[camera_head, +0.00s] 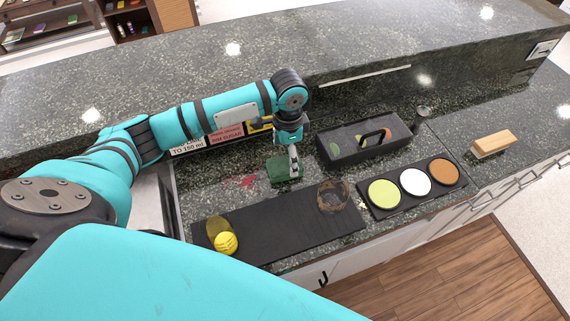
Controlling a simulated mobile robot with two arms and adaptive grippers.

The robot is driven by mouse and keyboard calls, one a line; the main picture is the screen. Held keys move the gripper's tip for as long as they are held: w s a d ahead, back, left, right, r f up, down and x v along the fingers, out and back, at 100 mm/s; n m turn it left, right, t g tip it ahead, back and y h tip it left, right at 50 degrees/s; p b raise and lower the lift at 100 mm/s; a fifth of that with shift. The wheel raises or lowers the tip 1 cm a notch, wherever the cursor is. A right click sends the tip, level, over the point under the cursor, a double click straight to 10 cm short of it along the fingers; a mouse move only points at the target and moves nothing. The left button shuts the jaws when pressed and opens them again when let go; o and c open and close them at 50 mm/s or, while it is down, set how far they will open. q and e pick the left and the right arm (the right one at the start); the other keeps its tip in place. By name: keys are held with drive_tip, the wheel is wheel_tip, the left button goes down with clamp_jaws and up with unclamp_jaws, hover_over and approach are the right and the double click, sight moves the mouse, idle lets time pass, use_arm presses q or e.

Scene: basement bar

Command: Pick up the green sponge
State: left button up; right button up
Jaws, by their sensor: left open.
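The green sponge (278,171) lies on the dark stone counter, behind the black bar mat. My left gripper (293,166) points down from above, right over the sponge, with its fingers at the sponge. It is open. The fingers hide part of the sponge, and I cannot tell whether they touch it. My right gripper does not show.
The black mat (280,226) bears a lemon (226,243) and a glass (333,196). A black caddy (365,138) stands right of the sponge. A tray with three coloured rounds (414,184) and a wooden brush (493,143) are farther right. A raised ledge runs behind.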

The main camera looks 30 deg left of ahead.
sight(285, 164)
use_arm(q)
drive_tip(key=shift+f, duration=0.2)
drive_tip(key=shift+s+f, duration=0.1)
drive_tip(key=shift+f, duration=0.15)
drive_tip(key=f+p, duration=0.1)
drive_tip(key=f, duration=0.2)
drive_tip(key=shift+a+f+p, duration=0.35)
drive_tip(key=shift+a+p, duration=0.05)
drive_tip(key=shift+f, duration=0.5)
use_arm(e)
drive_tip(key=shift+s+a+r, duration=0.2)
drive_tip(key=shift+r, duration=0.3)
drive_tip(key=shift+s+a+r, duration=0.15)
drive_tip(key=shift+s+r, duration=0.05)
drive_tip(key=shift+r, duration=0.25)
use_arm(q)
drive_tip(key=shift+c, duration=1.1)
drive_tip(key=c, duration=0.6)
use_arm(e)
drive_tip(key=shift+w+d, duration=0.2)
